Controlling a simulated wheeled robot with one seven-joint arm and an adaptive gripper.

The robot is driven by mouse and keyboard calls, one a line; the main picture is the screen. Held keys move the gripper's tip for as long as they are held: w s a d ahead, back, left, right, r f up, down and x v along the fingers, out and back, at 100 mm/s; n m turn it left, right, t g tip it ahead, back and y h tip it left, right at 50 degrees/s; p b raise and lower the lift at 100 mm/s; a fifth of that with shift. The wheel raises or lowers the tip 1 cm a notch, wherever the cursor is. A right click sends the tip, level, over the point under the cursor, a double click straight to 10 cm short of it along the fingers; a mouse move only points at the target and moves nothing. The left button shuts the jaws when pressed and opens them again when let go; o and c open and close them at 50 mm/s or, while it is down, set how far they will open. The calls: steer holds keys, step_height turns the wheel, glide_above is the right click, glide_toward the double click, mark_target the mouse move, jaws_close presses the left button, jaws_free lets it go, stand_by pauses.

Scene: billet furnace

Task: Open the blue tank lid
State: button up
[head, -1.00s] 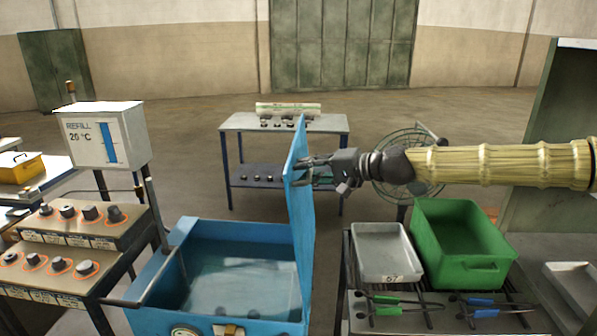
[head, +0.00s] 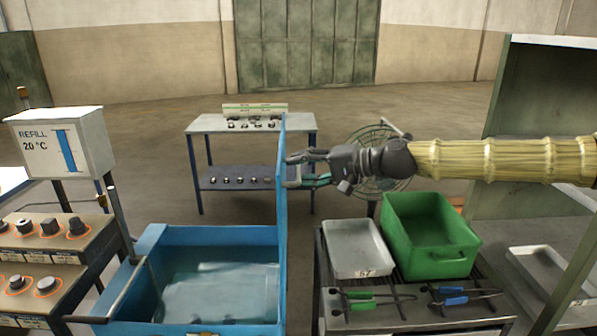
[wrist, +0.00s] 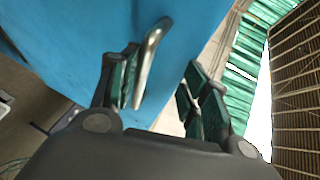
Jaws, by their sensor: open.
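The blue tank (head: 130,300) stands at the lower left of the middle in the head view, with water inside. Its blue lid (head: 283,215) stands upright, edge-on, along the tank's right side, so the tank is uncovered. My gripper (head: 290,170) is at the lid's right face, its jaws apart, near the upper half of the lid. In the wrist view the blue lid (wrist: 200,30) fills the top middle beyond the open fingers (wrist: 165,85). A metal handle bar (wrist: 150,65) on the lid shows by the left finger. I cannot tell whether the fingers touch it.
A grey tray (head: 357,250) and a green bin (head: 430,235) sit on the rack at right, with tongs (head: 375,302) in front. A control panel (head: 40,245) and a REFILL gauge box (head: 62,142) stand at left. A table (head: 210,124) and a fan are behind.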

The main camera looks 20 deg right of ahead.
steer(key=shift+d+r, duration=0.1)
steer(key=shift+r, duration=0.5)
steer(key=shift+s, duration=0.1)
steer(key=shift+p+v, duration=0.9)
steer(key=shift+v, duration=0.05)
steer(key=shift+c, duration=0.6)
steer(key=s+d+p, duration=0.5)
steer(key=d+p, duration=0.1)
steer(key=p, duration=0.3)
steer(key=shift+s+r+p, duration=0.2)
steer(key=shift+r+p, duration=0.15)
steer(key=shift+r, duration=0.1)
steer(key=shift+p+v, duration=0.75)
steer(key=shift+v, duration=0.45)
steer(key=shift+f, duration=0.3)
